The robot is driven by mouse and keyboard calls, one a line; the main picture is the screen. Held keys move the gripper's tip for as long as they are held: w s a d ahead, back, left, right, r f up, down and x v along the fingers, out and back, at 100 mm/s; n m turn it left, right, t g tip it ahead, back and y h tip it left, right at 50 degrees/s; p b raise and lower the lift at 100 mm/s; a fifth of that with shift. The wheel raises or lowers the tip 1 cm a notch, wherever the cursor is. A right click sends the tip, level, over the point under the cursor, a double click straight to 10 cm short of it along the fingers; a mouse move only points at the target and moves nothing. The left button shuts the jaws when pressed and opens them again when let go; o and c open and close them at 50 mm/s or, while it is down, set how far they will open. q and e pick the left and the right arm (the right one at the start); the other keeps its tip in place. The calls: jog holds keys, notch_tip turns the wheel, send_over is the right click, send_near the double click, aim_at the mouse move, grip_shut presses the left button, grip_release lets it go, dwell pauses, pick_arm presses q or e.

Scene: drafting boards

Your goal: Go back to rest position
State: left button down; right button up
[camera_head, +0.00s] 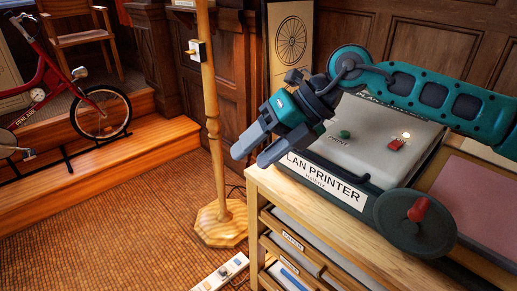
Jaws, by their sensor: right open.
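My right gripper (251,152) is at the end of the teal arm that comes in from the right. Its two grey fingers point down and left, apart and with nothing between them. It hangs in the air in front of the plan printer's left corner. The plan printer (322,183) stands on a wooden cabinet and has a green knob (345,134), a red button piece (396,144) and a dark wheel with a red handle (417,211). My arm hides part of the printer's back. My left gripper is not in view.
A wooden post (212,130) with a switch box (197,50) stands left of my gripper. The wooden cabinet (268,182) is below the printer. A power strip (220,273) lies on the floor. A red bicycle (97,112) stands on the step at left.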

jog(key=s+a+r+m+y+p, duration=0.2)
jog(key=s+a+r+m+y, duration=0.2)
jog(key=s+a+m+y, duration=0.5)
jog(key=w+d+f+m+t+h+p, duration=0.1)
jog(key=w+d+f+m+t+h, duration=0.3)
jog(key=d+f+m+t, duration=0.55)
jog(key=w+d+f+m+t+h+p, duration=0.2)
jog(key=w+d+f+m+t+h, duration=0.45)
jog(key=m, duration=0.65)
pick_arm(q)
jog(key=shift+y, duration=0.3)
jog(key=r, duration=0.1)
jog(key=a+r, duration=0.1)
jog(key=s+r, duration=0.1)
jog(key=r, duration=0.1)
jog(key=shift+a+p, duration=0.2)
jog(key=shift+p, duration=0.15)
pick_arm(e)
jog(key=s+d+f+m+g+h, duration=0.2)
jog(key=s+d+f+m, duration=0.1)
jog(key=s+d+f, duration=0.3)
jog(key=s+d+f+m+g+h, duration=0.2)
jog(key=s+d+f, duration=0.4)
jog(key=s+f, duration=0.4)
jog(key=shift+s+m+g+h, duration=0.4)
jog(key=shift+s+m+h, duration=0.3)
jog(key=shift+m, duration=0.45)
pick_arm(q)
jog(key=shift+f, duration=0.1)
